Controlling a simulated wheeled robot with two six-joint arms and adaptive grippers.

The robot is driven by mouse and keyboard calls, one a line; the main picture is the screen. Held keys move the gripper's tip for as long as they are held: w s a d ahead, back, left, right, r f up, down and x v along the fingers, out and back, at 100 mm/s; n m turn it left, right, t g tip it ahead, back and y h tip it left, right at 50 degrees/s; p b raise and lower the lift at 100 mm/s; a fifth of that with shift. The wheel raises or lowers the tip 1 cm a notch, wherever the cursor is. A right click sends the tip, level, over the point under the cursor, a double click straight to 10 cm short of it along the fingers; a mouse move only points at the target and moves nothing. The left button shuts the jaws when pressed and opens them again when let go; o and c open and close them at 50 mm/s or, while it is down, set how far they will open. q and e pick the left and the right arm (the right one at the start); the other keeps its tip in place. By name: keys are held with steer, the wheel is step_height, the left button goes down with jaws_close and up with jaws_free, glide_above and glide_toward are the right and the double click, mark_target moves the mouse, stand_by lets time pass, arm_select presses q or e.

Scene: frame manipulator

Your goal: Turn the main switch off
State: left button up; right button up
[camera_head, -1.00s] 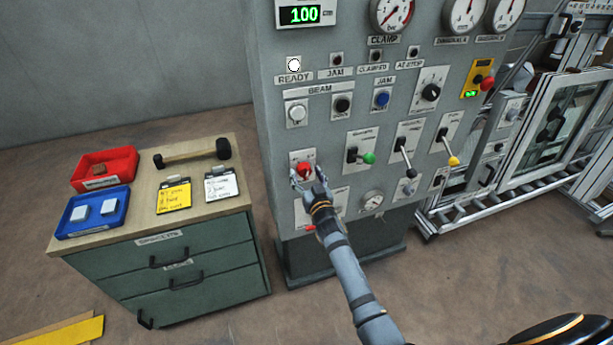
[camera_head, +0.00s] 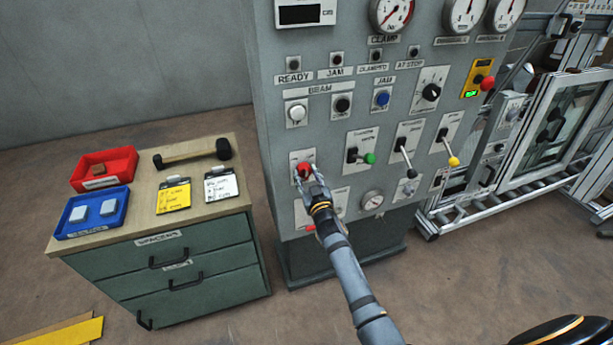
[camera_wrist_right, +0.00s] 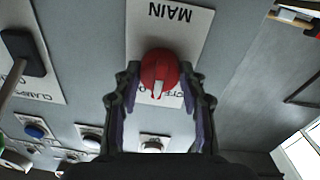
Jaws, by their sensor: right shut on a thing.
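The main switch is a red rotary knob (camera_head: 304,170) on a white plate, low on the left of the grey control panel (camera_head: 330,140). In the right wrist view the red knob (camera_wrist_right: 160,74) has a white pointer mark, and its plate reads MAIN (camera_wrist_right: 170,14), upside down in that view. My right gripper (camera_head: 307,172) is at the knob, with its fingers (camera_wrist_right: 160,80) on either side, shut on it. The digital display (camera_head: 305,13) is dark and the READY lamp (camera_head: 293,64) is unlit.
The panel carries a green-knobbed lever (camera_head: 369,158), a yellow-knobbed lever (camera_head: 453,161) and gauges. A green drawer cabinet (camera_head: 170,265) with red (camera_head: 104,168) and blue (camera_head: 92,212) trays stands at left. A framed machine (camera_head: 550,130) stands at right.

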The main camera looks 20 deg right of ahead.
steer(key=n, duration=0.6)
steer(key=shift+f+n, duration=0.1)
steer(key=shift+n, duration=0.2)
stand_by(0.4)
steer(key=o, duration=1.1)
steer(key=shift+o, duration=0.2)
steer(key=m, duration=0.8)
steer(key=shift+r+p, duration=0.2)
steer(key=shift+p, duration=0.1)
steer(key=s+p, duration=0.2)
steer(key=s, duration=0.8)
steer(key=s+f+g+b, duration=0.2)
steer(key=s+f, duration=0.1)
steer(key=f, duration=1)
steer(key=s+f+g+b, duration=0.2)
steer(key=s+f+g, duration=0.1)
steer(key=f, duration=1)
steer(key=shift+s+d+b, duration=0.3)
steer(key=shift+s+d, duration=0.1)
steer(key=shift+s, duration=0.1)
